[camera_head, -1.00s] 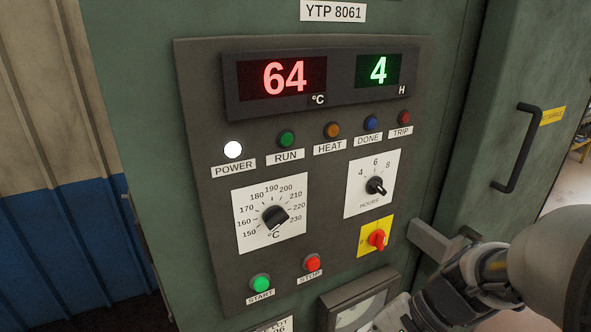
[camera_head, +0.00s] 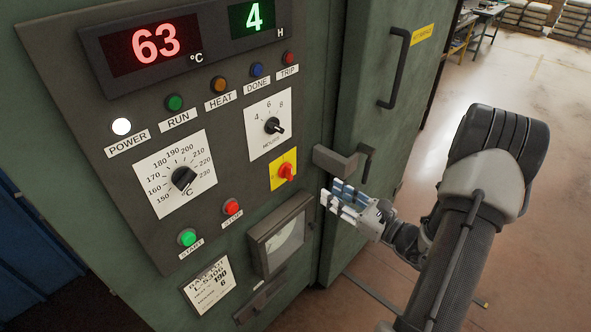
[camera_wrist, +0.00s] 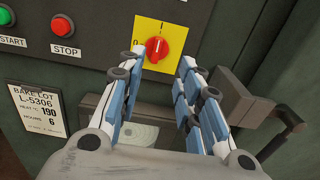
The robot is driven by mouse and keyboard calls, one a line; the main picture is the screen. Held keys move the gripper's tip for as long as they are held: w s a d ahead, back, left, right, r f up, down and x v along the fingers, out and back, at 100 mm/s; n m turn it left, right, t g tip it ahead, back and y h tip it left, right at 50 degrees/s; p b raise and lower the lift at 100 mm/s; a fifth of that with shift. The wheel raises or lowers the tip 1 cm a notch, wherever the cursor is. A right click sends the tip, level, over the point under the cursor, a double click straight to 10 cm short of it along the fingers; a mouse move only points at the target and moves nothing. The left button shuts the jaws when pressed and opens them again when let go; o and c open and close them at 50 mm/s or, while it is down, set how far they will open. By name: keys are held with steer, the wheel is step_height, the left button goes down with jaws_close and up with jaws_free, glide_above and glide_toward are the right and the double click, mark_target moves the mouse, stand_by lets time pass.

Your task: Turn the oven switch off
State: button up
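The oven switch, a red rotary knob (camera_head: 287,172) on a yellow plate (camera_head: 276,181), is at the lower right of the control panel. In the wrist view the knob (camera_wrist: 156,50) is at upper centre, its handle roughly upright towards a mark at the top; a "0" is at the plate's left. My gripper (camera_head: 330,195) is right of and below the switch in the head view, apart from it. In the wrist view my gripper (camera_wrist: 162,60) is open and empty, its blue-and-white fingers spread, with the knob appearing between and just beyond the tips.
A grey latch bar (camera_head: 335,161) and black handle (camera_head: 366,163) are close to my gripper. A boxed gauge (camera_head: 280,236) protrudes below the switch. The white power lamp (camera_head: 122,126) is lit, and the red display (camera_head: 153,41) reads 63. Open floor is at right.

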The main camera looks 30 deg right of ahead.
mark_target(292, 168)
steer(key=x, duration=1.4)
steer(key=shift+w+a, duration=0.1)
steer(key=shift+w, duration=0.05)
steer(key=shift+c, duration=0.6)
jaws_close()
